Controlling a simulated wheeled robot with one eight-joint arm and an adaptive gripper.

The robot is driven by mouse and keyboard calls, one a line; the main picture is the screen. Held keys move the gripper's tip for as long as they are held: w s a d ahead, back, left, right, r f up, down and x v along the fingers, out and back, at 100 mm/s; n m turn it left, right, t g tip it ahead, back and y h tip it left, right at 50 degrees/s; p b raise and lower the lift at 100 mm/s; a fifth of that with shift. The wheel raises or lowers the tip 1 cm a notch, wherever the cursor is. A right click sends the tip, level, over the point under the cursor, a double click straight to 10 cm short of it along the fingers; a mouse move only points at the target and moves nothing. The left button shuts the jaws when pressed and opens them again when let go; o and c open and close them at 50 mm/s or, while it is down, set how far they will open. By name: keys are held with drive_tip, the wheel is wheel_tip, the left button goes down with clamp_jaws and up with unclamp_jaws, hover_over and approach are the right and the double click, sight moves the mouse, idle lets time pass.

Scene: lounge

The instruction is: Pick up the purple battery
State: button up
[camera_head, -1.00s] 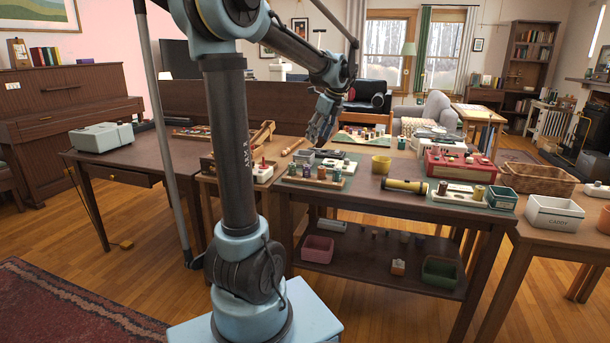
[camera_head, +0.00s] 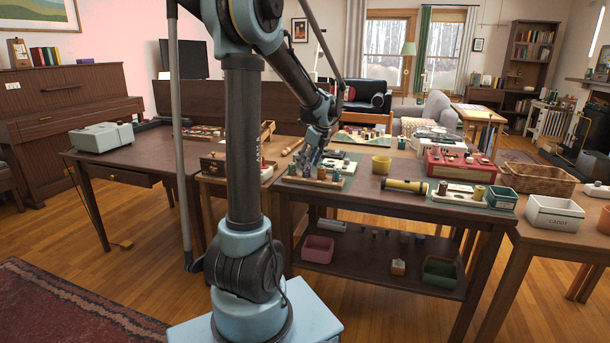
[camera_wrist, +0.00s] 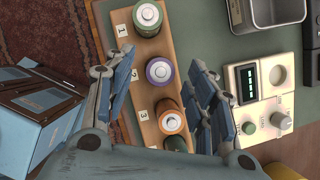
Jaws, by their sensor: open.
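The purple battery (camera_wrist: 159,71) stands upright at slot 2 of a wooden holder (camera_wrist: 122,23), its pale round top facing the wrist camera. A green battery (camera_wrist: 147,17) stands at slot 1, and an orange one (camera_wrist: 170,118) is by slot 3. Another battery (camera_wrist: 176,143) is partly hidden at the lower end. My gripper (camera_wrist: 161,68) is open, with one finger on each side of the purple battery in the wrist view; no contact shows. In the head view my gripper (camera_head: 310,158) is above the holder (camera_head: 312,182), where the purple battery cannot be made out clearly.
A pale device with a display and knobs (camera_wrist: 262,92) lies right of the holder. A grey metal tin (camera_wrist: 272,10) is beyond it.

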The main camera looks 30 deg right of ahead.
drive_tip(key=shift+x, duration=0.75)
drive_tip(key=shift+c, duration=0.3)
clamp_jaws()
